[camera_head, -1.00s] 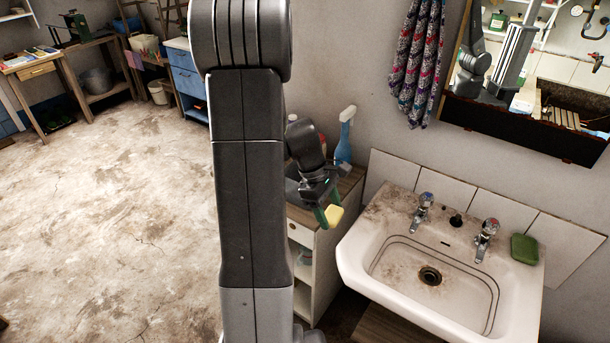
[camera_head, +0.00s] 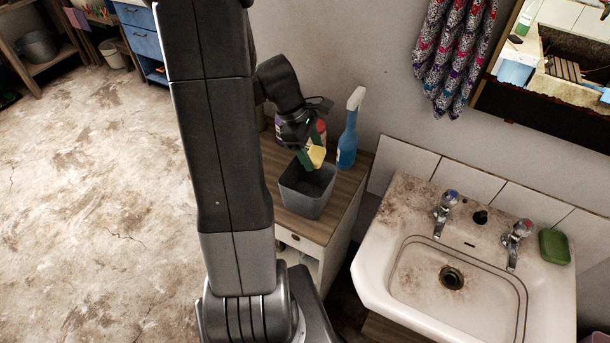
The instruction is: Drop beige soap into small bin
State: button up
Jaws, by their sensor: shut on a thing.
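The beige soap (camera_head: 317,155) is a small yellowish block between the green-tipped fingers of my gripper (camera_head: 311,159). My gripper is shut on it and holds it above the far part of the small bin's opening. The small bin (camera_head: 306,196) is a grey, square, open-topped container on the wooden top of a white cabinet. My gripper and arm hide part of its far rim. I cannot tell the exact height of the soap over the rim.
A blue spray bottle (camera_head: 348,133) stands right of my gripper, with other bottles (camera_head: 320,130) partly hidden behind it. The cabinet (camera_head: 344,200) adjoins a white sink (camera_head: 369,262) with two taps. A green soap (camera_head: 554,246) lies on the sink's right rim.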

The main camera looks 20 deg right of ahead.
jog(key=f+b, duration=0.2)
jog(key=f, duration=0.1)
jog(key=f+b, duration=0.2)
jog(key=f, duration=0.1)
jog(key=shift+s+a+b, duration=0.1)
jog(key=shift+s+b, duration=0.1)
jog(key=shift+b, duration=0.1)
jog(key=o, duration=1.1)
jog(key=shift+r, duration=0.15)
jog(key=v, duration=1.3)
jog(key=shift+w+r+b, duration=0.2)
jog(key=shift+r+b, duration=0.15)
